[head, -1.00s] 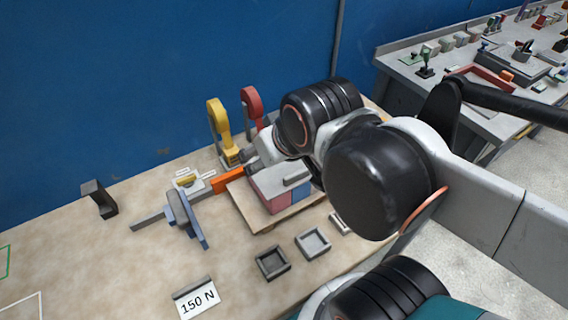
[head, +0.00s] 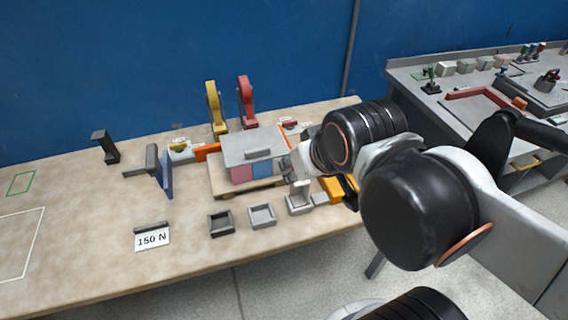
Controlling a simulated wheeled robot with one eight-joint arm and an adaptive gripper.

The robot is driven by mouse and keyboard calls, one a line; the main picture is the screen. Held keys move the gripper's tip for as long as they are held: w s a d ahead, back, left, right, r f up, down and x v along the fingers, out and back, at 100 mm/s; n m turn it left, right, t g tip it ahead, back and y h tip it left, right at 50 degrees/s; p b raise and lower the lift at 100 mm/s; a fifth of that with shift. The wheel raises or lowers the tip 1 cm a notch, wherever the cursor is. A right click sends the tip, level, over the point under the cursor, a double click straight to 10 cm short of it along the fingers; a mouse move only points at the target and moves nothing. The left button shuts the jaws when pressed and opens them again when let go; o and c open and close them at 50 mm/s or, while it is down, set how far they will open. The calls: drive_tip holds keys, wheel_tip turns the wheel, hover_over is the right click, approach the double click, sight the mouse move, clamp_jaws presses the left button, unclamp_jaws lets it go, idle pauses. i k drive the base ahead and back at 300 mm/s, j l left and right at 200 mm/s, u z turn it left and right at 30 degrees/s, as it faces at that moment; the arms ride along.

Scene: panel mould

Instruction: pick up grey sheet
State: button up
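A flat grey sheet (head: 238,146) appears to be the top layer over a pink block (head: 241,174) and a blue block (head: 265,170) on a wooden base (head: 222,189). A small grey bar (head: 258,154) shows at its front edge. My gripper (head: 297,163) is just right of this stack, partly hidden by my own wrist. Its fingers are too small and covered to tell if they are open or shut. I cannot tell whether it touches the sheet.
Yellow (head: 214,108) and red (head: 246,103) upright clamps stand behind the stack. A dark tray (head: 220,224), a grey tray (head: 262,216) and a pale holder (head: 299,198) lie in front. A blue plate (head: 165,174) stands left, near a "150 N" card (head: 152,240).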

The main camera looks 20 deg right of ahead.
sight(253, 146)
drive_tip(key=k+l+u, duration=0.1)
drive_tip(key=l, duration=0.35)
drive_tip(key=k+l+u, duration=0.15)
drive_tip(key=l, duration=0.25)
drive_tip(key=k+l+u, duration=0.1)
drive_tip(key=l, duration=0.35)
drive_tip(key=k+l+u, duration=0.1)
drive_tip(key=l, duration=0.3)
drive_tip(key=k+l+u, duration=0.1)
drive_tip(key=k+l, duration=0.15)
drive_tip(key=l, duration=0.15)
drive_tip(key=i+l+u, duration=0.1)
drive_tip(key=l, duration=0.35)
drive_tip(key=i+l+u, duration=0.1)
drive_tip(key=l, duration=0.3)
drive_tip(key=i+l+u, duration=0.1)
drive_tip(key=l, duration=0.4)
drive_tip(key=i, duration=0.1)
